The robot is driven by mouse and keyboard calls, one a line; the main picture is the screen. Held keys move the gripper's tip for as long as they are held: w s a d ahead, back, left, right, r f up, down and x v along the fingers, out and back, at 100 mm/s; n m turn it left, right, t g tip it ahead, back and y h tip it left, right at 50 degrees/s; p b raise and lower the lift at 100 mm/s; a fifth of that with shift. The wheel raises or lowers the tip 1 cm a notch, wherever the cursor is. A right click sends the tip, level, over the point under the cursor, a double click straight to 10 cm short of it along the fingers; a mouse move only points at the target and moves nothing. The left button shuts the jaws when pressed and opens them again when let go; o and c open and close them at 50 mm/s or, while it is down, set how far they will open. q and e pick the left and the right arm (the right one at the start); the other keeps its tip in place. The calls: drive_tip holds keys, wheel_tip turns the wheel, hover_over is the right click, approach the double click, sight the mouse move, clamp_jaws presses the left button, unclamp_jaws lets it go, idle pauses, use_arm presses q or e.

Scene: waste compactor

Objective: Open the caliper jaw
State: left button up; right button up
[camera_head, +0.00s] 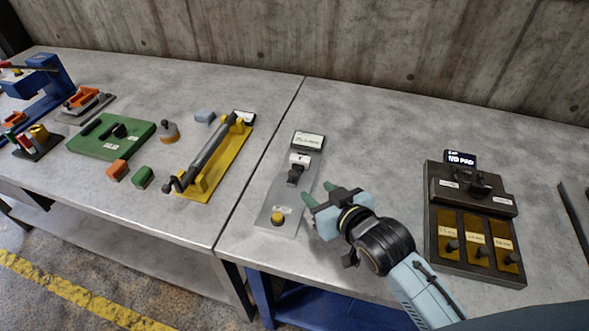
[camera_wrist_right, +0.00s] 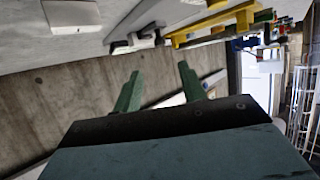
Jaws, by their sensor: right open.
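The grey plate (camera_head: 272,214) lies on the bench in front of my right arm. It carries a small screen (camera_head: 308,140), a white block with a dark slider part (camera_head: 295,175) and a yellow knob (camera_head: 278,217). I cannot tell for sure which fixture is the caliper. The dark unit (camera_head: 471,207) further right has a screen reading "NO PAD" (camera_head: 461,158) and a dark lever or jaw part on top (camera_head: 482,187). My right gripper (camera_head: 315,190) is open and empty beside the plate's right edge. Its green fingers show apart in the wrist view (camera_wrist_right: 160,71). My left gripper is out of view.
A yellow fixture with a grey rod (camera_head: 215,158) stands left of the plate, across the bench seam. Further left are a green board (camera_head: 111,136), small blocks and a blue press (camera_head: 45,80). A concrete wall (camera_head: 380,40) closes the back.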

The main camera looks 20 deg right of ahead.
sight(295, 175)
drive_tip(key=x, duration=0.3)
drive_tip(key=shift+w+a+f, duration=0.15)
drive_tip(key=shift+w+f, duration=0.05)
drive_tip(key=shift+w, duration=0.15)
drive_tip(key=shift+b+x, duration=0.35)
drive_tip(key=shift+x, duration=0.65)
drive_tip(key=x, duration=0.4)
drive_tip(key=shift+w+f+b, duration=0.25)
drive_tip(key=shift+w+b, duration=0.05)
drive_tip(key=shift+b, duration=0.05)
drive_tip(key=shift+w, duration=0.3)
drive_tip(key=shift+c, duration=0.2)
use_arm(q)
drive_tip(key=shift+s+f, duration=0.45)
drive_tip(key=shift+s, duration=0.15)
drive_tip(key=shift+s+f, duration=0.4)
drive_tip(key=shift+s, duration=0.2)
use_arm(e)
drive_tip(key=shift+f, duration=0.1)
clamp_jaws()
